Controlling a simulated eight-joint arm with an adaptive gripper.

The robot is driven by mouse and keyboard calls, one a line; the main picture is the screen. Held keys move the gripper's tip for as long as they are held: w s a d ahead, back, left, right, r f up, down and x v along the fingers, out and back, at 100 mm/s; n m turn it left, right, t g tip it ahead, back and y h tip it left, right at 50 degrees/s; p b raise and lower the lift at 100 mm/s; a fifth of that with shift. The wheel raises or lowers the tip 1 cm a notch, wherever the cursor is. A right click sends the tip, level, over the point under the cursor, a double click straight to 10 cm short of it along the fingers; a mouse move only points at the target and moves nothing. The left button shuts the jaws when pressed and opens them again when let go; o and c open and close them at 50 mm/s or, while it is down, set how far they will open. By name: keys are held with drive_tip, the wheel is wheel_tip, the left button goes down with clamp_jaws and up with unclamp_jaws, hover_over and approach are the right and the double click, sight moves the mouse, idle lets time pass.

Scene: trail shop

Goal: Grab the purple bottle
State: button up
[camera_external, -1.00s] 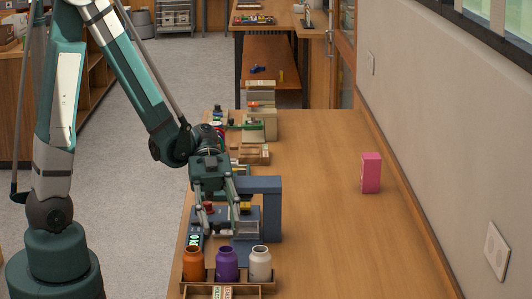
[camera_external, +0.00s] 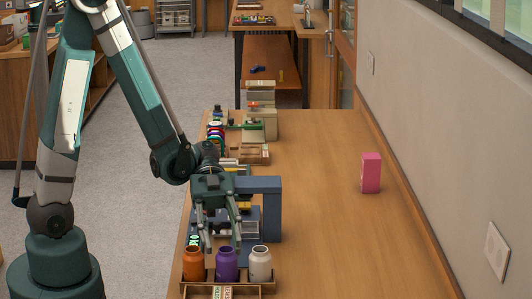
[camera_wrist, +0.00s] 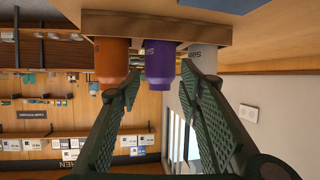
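The purple bottle (camera_external: 227,265) stands upright between an orange bottle (camera_external: 194,265) and a white bottle (camera_external: 260,264) in a wooden tray (camera_external: 268,288) at the near end of the counter. My gripper (camera_external: 221,247) is open, pointing down just above and behind the bottles. In the wrist view the row appears upside down, with the purple bottle (camera_wrist: 160,60) in the middle between my open, empty fingers (camera_wrist: 158,92). The orange bottle (camera_wrist: 111,60) is beside the left finger, and the white bottle (camera_wrist: 203,57) is partly hidden behind the right finger.
A blue-grey stand (camera_external: 267,200) is close behind my gripper. A pink box (camera_external: 371,173) stands alone on the right of the counter (camera_external: 330,240), with bare wood around it. More small goods line the counter's left side farther back.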

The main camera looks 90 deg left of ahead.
sight(225, 257)
drive_tip(key=shift+d, duration=0.15)
drive_tip(key=shift+b+x, duration=0.6)
drive_tip(key=shift+x, duration=1.75)
drive_tip(key=c, duration=0.6)
